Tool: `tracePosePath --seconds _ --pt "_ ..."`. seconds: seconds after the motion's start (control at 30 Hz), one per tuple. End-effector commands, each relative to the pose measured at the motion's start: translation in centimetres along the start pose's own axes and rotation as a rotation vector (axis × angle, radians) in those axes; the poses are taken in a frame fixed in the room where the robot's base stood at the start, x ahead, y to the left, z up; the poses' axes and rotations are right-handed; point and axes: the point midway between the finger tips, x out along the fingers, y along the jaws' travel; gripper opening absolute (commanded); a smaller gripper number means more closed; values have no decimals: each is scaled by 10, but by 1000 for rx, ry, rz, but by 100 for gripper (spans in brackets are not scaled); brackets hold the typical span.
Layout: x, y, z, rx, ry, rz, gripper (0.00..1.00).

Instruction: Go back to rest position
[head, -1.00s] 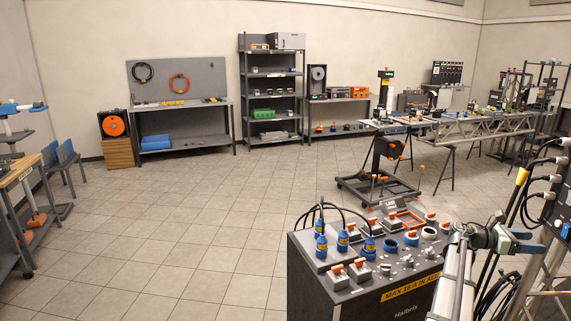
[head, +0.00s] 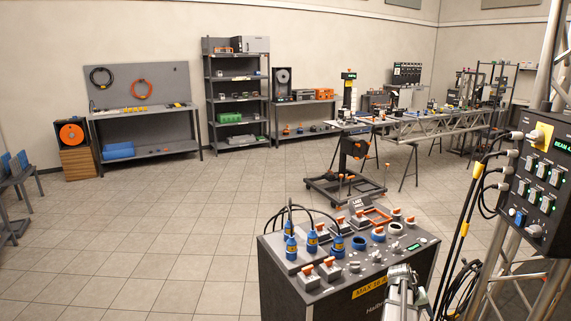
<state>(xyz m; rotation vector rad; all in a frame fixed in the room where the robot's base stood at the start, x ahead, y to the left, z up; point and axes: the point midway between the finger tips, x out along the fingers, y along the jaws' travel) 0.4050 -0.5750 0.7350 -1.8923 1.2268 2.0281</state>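A silver-grey mechanical part (head: 402,290) rises from the bottom edge in the head view, in front of the right side of the dark control cabinet (head: 283,295). It looks like the end of my arm, with my gripper at or near its top. I cannot make out fingers or the gap between them. I see no object held there. The lower part is cut off by the picture's edge.
The cabinet top carries blue plugs (head: 312,243) with black cables and orange-topped switches. A truss upright (head: 500,270) with a dark power box (head: 540,190) and hanging cables stands close on the right. Tiled floor (head: 150,240) at left is open. A wheeled stand (head: 345,190) is behind the cabinet.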

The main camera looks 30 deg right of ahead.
Motion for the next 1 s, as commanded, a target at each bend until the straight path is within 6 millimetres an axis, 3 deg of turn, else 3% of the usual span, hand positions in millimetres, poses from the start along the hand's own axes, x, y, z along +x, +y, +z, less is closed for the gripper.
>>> tracePosePath --seconds 0.03,0.2,0.5,0.8,1.0 --pt "6 -31 16 8 -14 -50 66" --pt "19 -122 57 15 -67 -200 66" --pt "28 -256 146 -85 -181 -383 66" --pt "30 -350 252 -232 -303 -464 66" --pt "35 -387 325 -356 -377 -452 66"
